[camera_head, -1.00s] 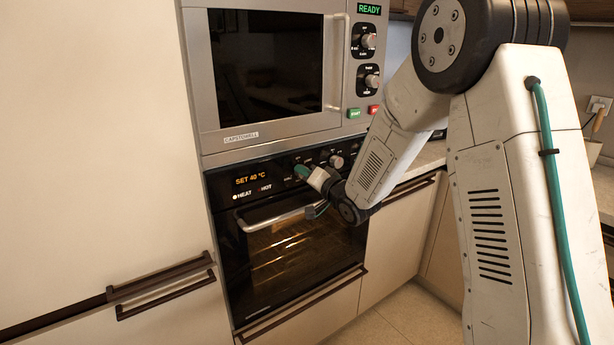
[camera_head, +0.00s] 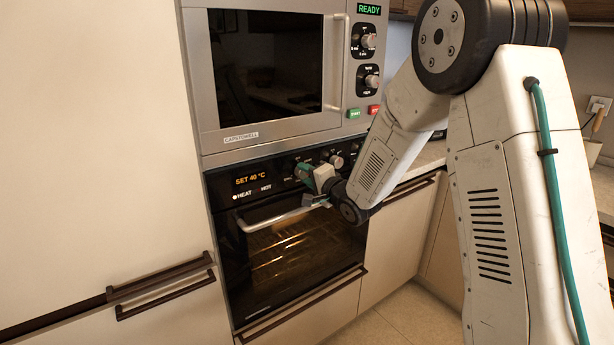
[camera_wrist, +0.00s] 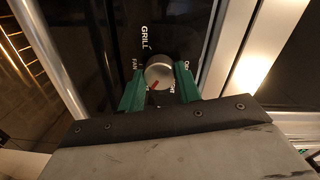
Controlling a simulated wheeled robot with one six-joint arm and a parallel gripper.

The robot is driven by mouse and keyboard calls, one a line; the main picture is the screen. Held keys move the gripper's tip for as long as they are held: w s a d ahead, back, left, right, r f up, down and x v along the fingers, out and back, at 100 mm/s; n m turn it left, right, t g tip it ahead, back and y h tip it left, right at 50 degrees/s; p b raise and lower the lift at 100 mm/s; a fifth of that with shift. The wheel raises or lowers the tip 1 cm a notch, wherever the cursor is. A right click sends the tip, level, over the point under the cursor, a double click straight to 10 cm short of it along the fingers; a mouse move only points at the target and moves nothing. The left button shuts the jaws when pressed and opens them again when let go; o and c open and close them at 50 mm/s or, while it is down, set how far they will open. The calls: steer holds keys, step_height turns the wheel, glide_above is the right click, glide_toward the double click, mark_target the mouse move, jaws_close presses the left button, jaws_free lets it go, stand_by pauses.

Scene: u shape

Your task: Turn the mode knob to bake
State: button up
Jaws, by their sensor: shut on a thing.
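In the head view my gripper (camera_head: 303,171) is at the oven panel and hides the knob.
The oven display (camera_head: 253,181) reads SET 40 °C. Another oven knob (camera_head: 336,160) sits just right of my gripper. The oven door handle (camera_head: 270,219) runs close below. A microwave (camera_head: 270,75) is above, showing READY.

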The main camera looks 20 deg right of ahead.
steer(key=o, duration=1)
steer(key=v, duration=0.7)
steer(key=shift+s, duration=0.4)
steer(key=shift+d+f, duration=0.1)
steer(key=shift+d, duration=0.05)
